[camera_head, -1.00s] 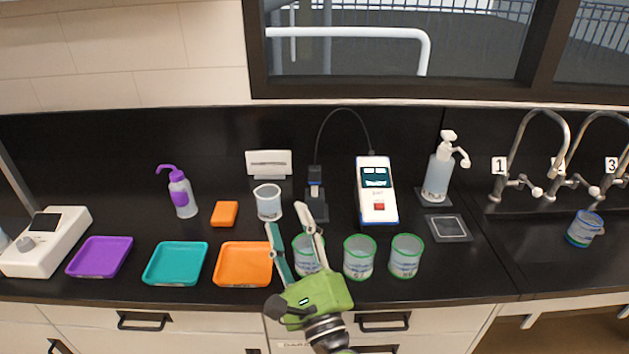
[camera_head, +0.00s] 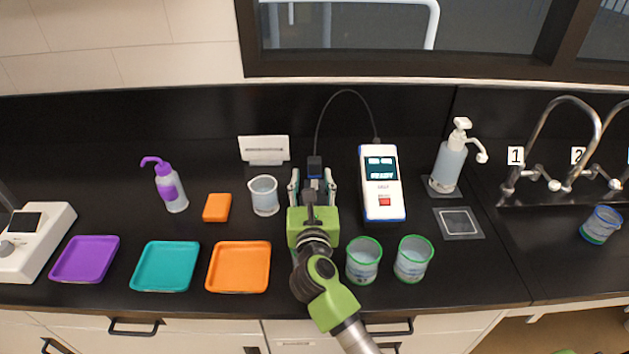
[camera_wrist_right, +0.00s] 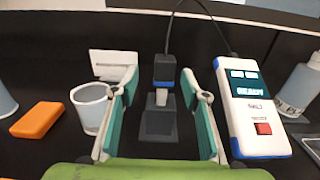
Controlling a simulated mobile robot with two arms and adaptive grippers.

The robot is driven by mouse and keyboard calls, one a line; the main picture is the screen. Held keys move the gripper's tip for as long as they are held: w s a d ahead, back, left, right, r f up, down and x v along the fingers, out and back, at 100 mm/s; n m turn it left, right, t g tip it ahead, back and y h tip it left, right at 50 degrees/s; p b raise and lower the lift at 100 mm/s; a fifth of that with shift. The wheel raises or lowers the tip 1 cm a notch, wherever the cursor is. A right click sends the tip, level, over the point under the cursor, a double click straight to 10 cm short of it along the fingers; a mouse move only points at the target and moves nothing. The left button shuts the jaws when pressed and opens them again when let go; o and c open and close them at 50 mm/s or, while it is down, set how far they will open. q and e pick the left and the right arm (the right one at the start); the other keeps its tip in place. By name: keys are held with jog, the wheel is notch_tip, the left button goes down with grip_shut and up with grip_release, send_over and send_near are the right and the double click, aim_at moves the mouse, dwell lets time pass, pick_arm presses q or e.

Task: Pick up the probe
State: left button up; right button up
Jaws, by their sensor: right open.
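The probe (camera_head: 314,166) stands upright in a small dark holder behind my right gripper, with a black cable arching to the white-and-blue meter (camera_head: 380,184), whose screen is lit. I cannot tell the depth between fingertips and probe. My left gripper is out of view.
Green-rimmed beakers (camera_head: 363,261) stand right of my arm. An empty beaker (camera_head: 264,195) and an orange block (camera_head: 217,207) are left of the probe. An orange tray (camera_head: 239,267) lies in front. A white card stand (camera_head: 264,149) is behind, a pump bottle (camera_head: 451,164) right.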

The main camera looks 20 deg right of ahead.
aim_at(315, 170)
jog(key=shift+w+d+r+p, duration=0.1)
jog(key=shift+w+d+p, duration=0.2)
jog(key=shift+w, duration=0.2)
jog(key=shift+w+d+r+p, duration=0.1)
jog(key=shift+w+d+p, duration=0.15)
jog(key=shift+w, duration=0.2)
jog(key=x, duration=0.3)
jog(key=shift+d+f, duration=0.15)
jog(key=shift+f, duration=0.1)
jog(key=shift+w, duration=0.2)
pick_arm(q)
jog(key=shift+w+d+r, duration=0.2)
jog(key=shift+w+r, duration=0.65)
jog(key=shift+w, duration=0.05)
pick_arm(e)
jog(key=c, duration=1.1)
